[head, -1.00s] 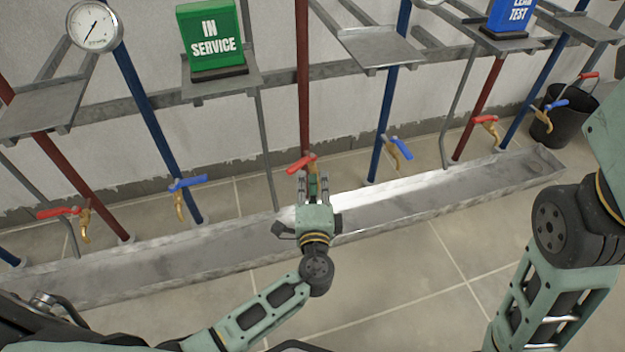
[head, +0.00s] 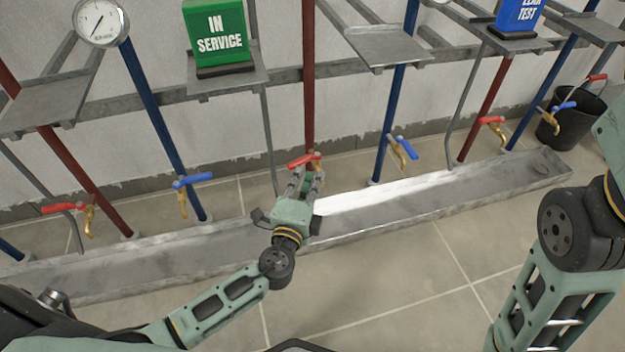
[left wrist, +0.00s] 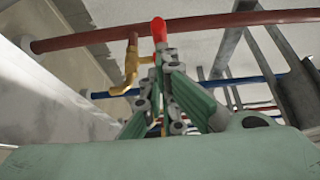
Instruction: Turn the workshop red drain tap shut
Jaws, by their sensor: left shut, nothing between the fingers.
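A red-handled brass tap sits on the middle red pipe. Its red lever (head: 304,160) points left in the head view and lies nearly level. My left gripper (head: 309,175) is just below the lever, with its fingers shut and nothing between them. In the left wrist view the fingertips (left wrist: 163,57) are close to the red lever (left wrist: 158,30); I cannot tell whether they touch it. The brass body (left wrist: 132,64) shows left of the fingers there. In the head view the fingers partly hide the brass body. My right gripper is out of view.
Other red taps (head: 66,208) (head: 491,120) and blue taps (head: 192,180) (head: 403,147) line the wall. A metal trough (head: 400,205) runs below them. A black bucket (head: 572,130) stands at the right. A green IN SERVICE sign (head: 216,35) is on a shelf.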

